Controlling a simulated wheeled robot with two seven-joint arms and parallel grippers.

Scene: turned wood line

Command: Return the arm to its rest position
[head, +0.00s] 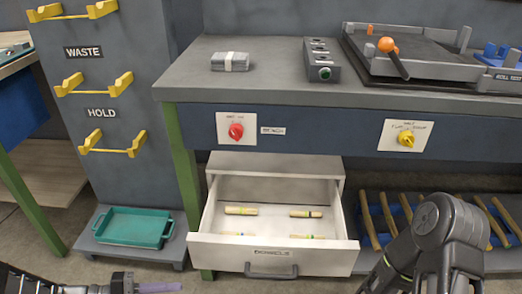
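My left gripper (135,284) is at the bottom left edge, low in front of the bench and partly cut off by the frame. A pale purple, rod-like piece (158,287) extends from its tip; I cannot tell whether it is held or part of the gripper. My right arm (440,235) is bent at the lower right, in front of the bench's lower shelf. Its gripper is out of the frame. Both arms appear clear of the bench top.
A white drawer (275,257) stands open under the bench (290,88), holding several short wooden pieces (242,211). A teal tray (133,227) sits on a low shelf at left. Wooden sticks (370,222) lie on the right lower shelf. Yellow brackets (112,143) project from the left panel.

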